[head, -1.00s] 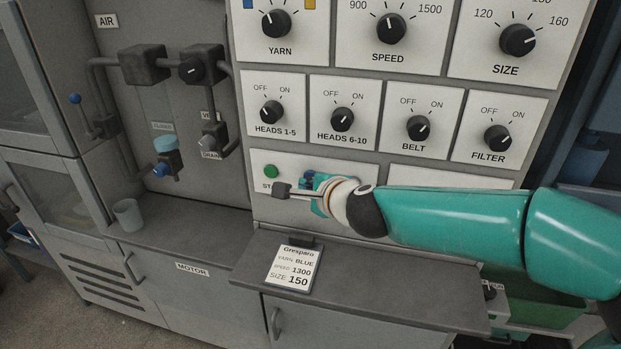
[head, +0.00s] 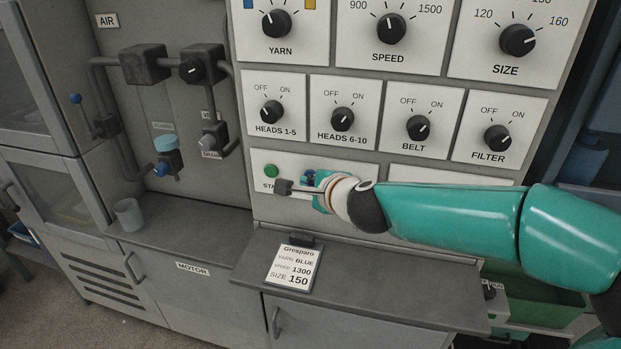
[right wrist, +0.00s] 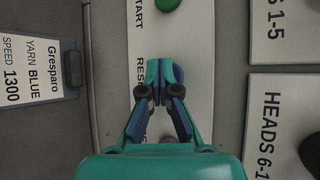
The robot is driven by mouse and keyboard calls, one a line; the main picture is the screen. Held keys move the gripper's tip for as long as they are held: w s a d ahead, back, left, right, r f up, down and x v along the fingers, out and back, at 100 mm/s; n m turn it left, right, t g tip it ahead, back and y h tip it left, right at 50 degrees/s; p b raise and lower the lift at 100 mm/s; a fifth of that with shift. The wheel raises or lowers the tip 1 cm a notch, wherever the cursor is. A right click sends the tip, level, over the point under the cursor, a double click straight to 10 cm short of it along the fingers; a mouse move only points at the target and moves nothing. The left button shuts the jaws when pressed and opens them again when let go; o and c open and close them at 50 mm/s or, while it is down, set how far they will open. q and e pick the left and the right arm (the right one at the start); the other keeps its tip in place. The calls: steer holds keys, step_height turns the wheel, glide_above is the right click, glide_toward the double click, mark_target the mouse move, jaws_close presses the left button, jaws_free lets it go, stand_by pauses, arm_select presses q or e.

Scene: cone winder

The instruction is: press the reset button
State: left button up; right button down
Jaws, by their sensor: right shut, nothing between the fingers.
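The start/reset plate (head: 353,170) is in the lower row of the control panel. The green START button (head: 271,171) shows at its left end and at the top of the right wrist view (right wrist: 167,4). Beside it, the partly covered RESET label (right wrist: 141,72) shows in the right wrist view. My left gripper is not in view.
Several black knobs, such as the HEADS 1-5 knob (head: 270,112), stand out just above my right gripper. Below is a grey ledge (head: 400,292) with a Gresparo card (head: 293,268). A cup (head: 127,214) stands left; air pipes (head: 110,65) stick out upper left.

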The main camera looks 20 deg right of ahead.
stand_by(0.3)
steer(key=shift+s+a, duration=0.45)
steer(key=shift+s, duration=0.25)
steer(key=shift+a, duration=0.1)
steer(key=s+a, duration=0.1)
steer(key=s, duration=0.1)
steer(key=s+a, duration=0.1)
steer(key=s, duration=0.1)
steer(key=shift+a, duration=0.35)
stand_by(0.6)
